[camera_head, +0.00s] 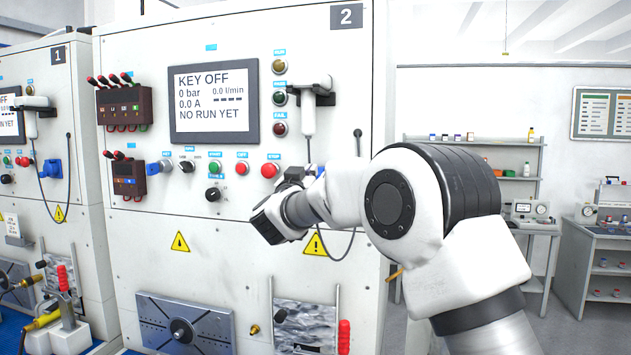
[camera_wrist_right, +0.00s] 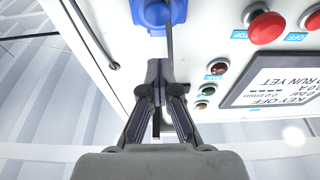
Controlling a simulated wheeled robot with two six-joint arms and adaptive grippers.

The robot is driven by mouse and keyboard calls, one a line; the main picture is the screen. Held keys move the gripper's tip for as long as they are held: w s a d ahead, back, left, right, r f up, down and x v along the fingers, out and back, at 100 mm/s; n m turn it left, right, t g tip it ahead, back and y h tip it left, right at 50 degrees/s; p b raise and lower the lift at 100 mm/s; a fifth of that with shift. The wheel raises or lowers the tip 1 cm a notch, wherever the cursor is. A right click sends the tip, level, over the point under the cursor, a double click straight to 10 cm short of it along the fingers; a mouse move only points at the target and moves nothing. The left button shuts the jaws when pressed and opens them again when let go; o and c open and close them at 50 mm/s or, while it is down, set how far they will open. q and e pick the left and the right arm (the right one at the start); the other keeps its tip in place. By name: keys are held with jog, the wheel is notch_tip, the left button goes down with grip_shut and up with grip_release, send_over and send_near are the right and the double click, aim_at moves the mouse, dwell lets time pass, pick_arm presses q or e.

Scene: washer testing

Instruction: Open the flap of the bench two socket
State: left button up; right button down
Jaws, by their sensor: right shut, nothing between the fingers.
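The bench two socket (camera_wrist_right: 152,12) is a blue fitting on the white panel, at the top edge of the right wrist view. In the head view my right arm covers nearly all of it, so the state of its flap cannot be told. My right gripper (camera_wrist_right: 162,88) is shut and empty, its dark fingertips close to the panel and just below the socket in the wrist view. Contact cannot be told. In the head view the right gripper (camera_head: 290,180) is at the panel, left of the hanging white handle. My left gripper is not in view.
Bench two's screen (camera_head: 213,103) reads KEY OFF. A red button (camera_head: 269,170) lies close left of my gripper. A white handle (camera_head: 308,118) hangs above it, and a dark cable (camera_head: 359,160) runs down at the right. Bench one (camera_head: 50,130) stands at the left with a blue socket (camera_head: 50,168).

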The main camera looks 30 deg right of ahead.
jog(key=shift+s+a+r, duration=0.1)
jog(key=shift+a, duration=0.05)
jog(key=r+p, duration=0.1)
jog(key=s+a+r+p, duration=0.1)
jog(key=r+p, duration=0.1)
jog(key=r, duration=0.1)
jog(key=shift+s+a, duration=0.15)
jog(key=shift+a, duration=0.15)
dwell(0.3)
